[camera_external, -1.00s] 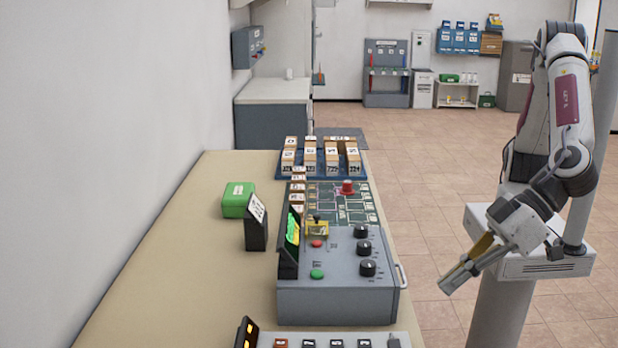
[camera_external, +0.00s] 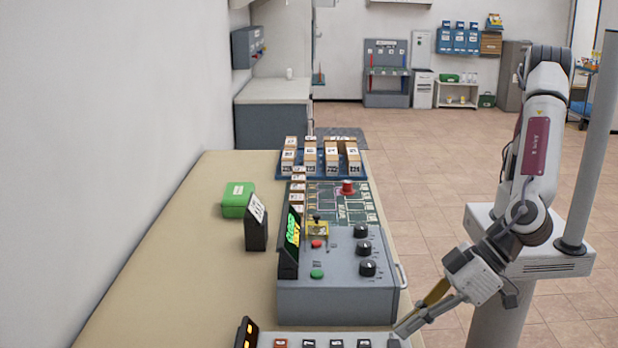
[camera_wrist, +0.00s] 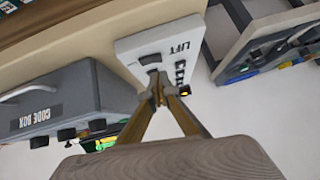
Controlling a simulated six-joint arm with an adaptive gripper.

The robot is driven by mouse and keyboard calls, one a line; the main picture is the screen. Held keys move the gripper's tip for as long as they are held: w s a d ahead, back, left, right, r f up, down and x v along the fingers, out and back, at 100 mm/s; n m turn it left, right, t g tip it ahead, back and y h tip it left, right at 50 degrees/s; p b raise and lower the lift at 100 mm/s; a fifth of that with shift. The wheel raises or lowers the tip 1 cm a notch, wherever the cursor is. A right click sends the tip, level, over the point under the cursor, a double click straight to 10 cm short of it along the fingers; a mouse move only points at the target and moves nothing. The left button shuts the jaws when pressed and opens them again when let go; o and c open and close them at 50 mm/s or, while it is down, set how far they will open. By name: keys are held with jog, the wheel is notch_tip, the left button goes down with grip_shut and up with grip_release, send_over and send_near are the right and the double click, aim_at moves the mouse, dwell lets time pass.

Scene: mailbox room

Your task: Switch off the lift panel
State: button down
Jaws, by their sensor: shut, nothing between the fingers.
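The lift panel (camera_external: 318,338) is a light grey box at the bottom edge of the external view, partly cut off, with a row of small square buttons. Its small dark display (camera_external: 246,332) shows orange marks at the left. In the wrist view the panel (camera_wrist: 130,47) reads "LIFT" and has a dark switch-like part (camera_wrist: 152,58) near one end. My gripper (camera_external: 401,333) is shut and empty, its tips at the panel's right end. In the wrist view my gripper (camera_wrist: 160,98) covers part of the panel's face. I cannot tell whether the tips touch it.
The grey code box (camera_external: 338,298), with knobs, red and green buttons and a side handle, stands just behind the panel. A green box (camera_external: 237,199) and a dark sign (camera_external: 256,222) stand left on the table (camera_external: 160,290). Open floor lies to the right.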

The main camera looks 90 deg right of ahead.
jog(key=shift+a+f, duration=0.1)
jog(key=shift+f, duration=0.95)
jog(key=shift+f, duration=0.1)
jog(key=shift+a+f, duration=0.1)
jog(key=shift+f, duration=0.1)
jog(key=shift+d, duration=0.3)
jog(key=shift+d+r, duration=0.15)
jog(key=shift+d, duration=0.3)
jog(key=shift+r, duration=0.1)
